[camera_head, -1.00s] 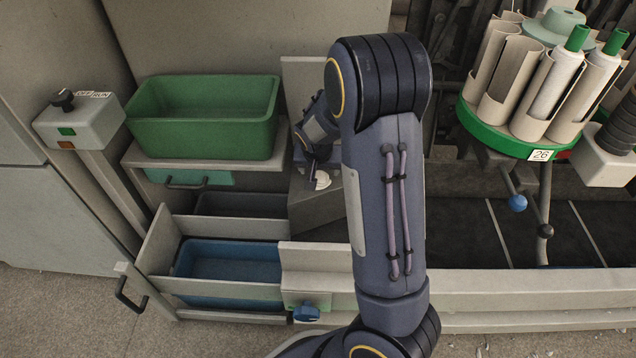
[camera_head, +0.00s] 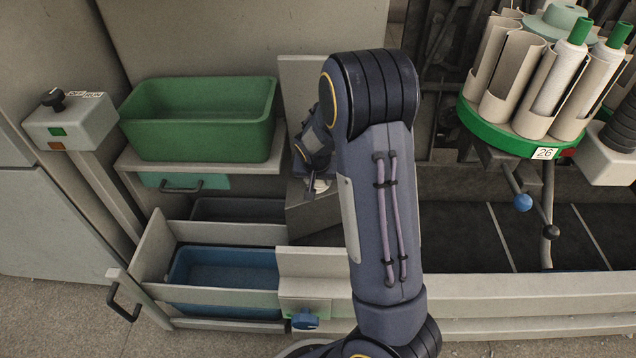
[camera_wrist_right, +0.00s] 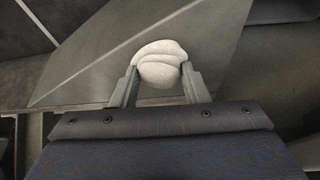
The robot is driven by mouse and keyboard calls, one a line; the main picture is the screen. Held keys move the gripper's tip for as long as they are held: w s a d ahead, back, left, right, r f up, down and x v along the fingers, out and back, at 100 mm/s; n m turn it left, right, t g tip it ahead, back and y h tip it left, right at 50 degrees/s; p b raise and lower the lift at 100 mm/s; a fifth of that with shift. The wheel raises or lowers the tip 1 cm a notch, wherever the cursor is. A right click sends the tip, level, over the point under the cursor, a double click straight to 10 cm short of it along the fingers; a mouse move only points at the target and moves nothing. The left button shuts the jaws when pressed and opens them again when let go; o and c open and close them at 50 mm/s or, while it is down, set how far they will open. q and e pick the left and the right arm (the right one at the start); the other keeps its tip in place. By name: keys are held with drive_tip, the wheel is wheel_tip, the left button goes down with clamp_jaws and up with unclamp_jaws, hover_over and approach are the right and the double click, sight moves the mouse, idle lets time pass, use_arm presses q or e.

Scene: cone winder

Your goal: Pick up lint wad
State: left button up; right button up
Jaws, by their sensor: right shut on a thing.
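The lint wad is a small whitish, lumpy wad (camera_wrist_right: 160,65). In the right wrist view it sits between the two fingertips of my right gripper (camera_wrist_right: 160,84), which are shut on it from both sides. In the head view the right gripper (camera_head: 314,187) is small and partly hidden behind my own arm, over the dark grey sloped box; a little of the pale wad (camera_head: 321,186) shows beside it. I cannot tell whether the wad still touches the surface below. My left gripper is not in view.
A green bin (camera_head: 200,140) stands on a shelf left of the gripper. A blue bin (camera_head: 222,272) sits lower in a pale open drawer. A round green-rimmed carousel (camera_head: 500,136) with several upright tubes stands at the right. A switch box (camera_head: 70,125) is at far left.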

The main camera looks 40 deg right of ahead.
sight(317, 182)
drive_tip(key=shift+r, duration=0.1)
drive_tip(key=shift+r, duration=0.25)
drive_tip(key=r+p, duration=0.2)
drive_tip(key=r, duration=0.1)
drive_tip(key=shift+s+a+r, duration=0.1)
drive_tip(key=shift+a+r, duration=0.1)
drive_tip(key=shift+r, duration=0.1)
drive_tip(key=s+a+r+p, duration=0.7)
drive_tip(key=a+r, duration=0.1)
drive_tip(key=a, duration=0.1)
drive_tip(key=shift+s+a+r, duration=0.15)
drive_tip(key=shift+s+r, duration=0.05)
drive_tip(key=shift+s, duration=0.2)
drive_tip(key=shift+s+a+r+p, duration=0.15)
drive_tip(key=shift+s+a+p, duration=0.2)
drive_tip(key=shift+s+a, duration=0.2)
drive_tip(key=shift+w, duration=0.15)
